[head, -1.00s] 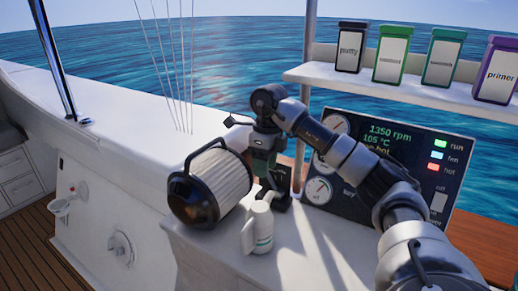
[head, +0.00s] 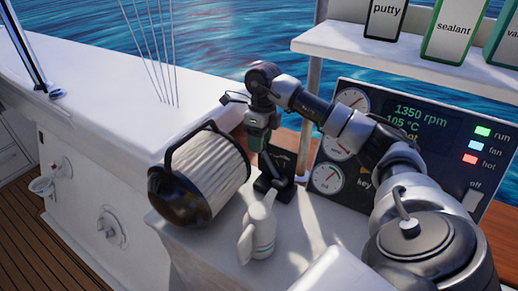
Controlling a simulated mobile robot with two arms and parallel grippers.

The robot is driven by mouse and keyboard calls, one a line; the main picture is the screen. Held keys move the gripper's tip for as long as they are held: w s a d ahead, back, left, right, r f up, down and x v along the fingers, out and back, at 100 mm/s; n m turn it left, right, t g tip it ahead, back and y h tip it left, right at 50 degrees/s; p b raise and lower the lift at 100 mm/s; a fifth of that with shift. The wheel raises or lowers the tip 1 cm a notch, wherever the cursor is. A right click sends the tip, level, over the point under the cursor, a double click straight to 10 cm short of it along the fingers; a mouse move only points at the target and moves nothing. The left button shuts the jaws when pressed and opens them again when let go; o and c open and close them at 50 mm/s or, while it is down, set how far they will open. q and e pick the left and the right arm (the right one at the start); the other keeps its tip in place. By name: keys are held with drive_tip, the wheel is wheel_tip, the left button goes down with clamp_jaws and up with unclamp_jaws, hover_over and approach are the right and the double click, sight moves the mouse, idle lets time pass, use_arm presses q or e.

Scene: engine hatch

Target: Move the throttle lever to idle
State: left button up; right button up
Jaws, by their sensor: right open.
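The throttle lever (head: 266,170) appears as a thin dark upright piece on a small black base (head: 276,188) on the white counter, beside the filter. A dark plate with small pale marks stands just behind it. My right gripper (head: 258,147) points down at the lever's upper end. Its fingers are open, small and dark against the lever, so I cannot tell whether they touch it or surround it. The lever's top is partly hidden by the gripper. The engine panel (head: 405,150) reads 1350 rpm and 105 °C. My left gripper is not in view.
A large pleated filter with a black end cap (head: 180,195) lies left of the lever. A shelf (head: 400,58) above the panel holds several labelled tins. My right arm crosses before the panel.

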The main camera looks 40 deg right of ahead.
sight(270, 163)
drive_tip(key=shift+s+a+f, duration=0.1)
drive_tip(key=shift+a+f, duration=0.1)
drive_tip(key=shift+f, duration=1.55)
clamp_jaws()
